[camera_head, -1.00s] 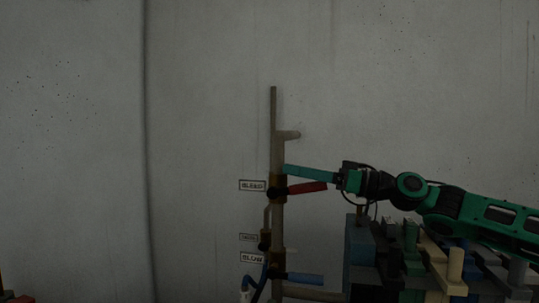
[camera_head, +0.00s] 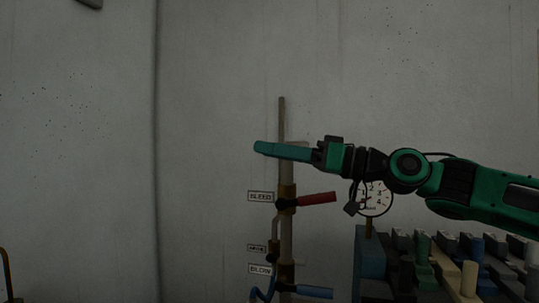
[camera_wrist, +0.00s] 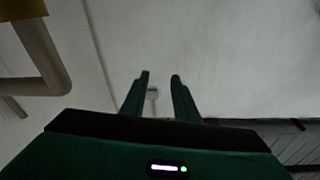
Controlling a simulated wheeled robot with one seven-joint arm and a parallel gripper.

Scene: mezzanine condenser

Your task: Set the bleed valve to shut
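The bleed valve has a red lever (camera_head: 317,198) on a brass body on an upright pipe (camera_head: 282,122). The lever points right, nearly level, its free end tilted slightly up. A "BLEED" label (camera_head: 261,197) is on the wall to its left. My gripper (camera_head: 262,149) is above the lever, its fingers pointing left across the pipe in the picture. It does not touch the lever. In the wrist view my gripper (camera_wrist: 161,76) has its two fingers apart with nothing between them. The red lever is not visible there.
Below is a second valve with a blue lever (camera_head: 308,291) and a "BLOW" label (camera_head: 261,269). A round gauge (camera_head: 375,198) is on the right, partly behind my arm.

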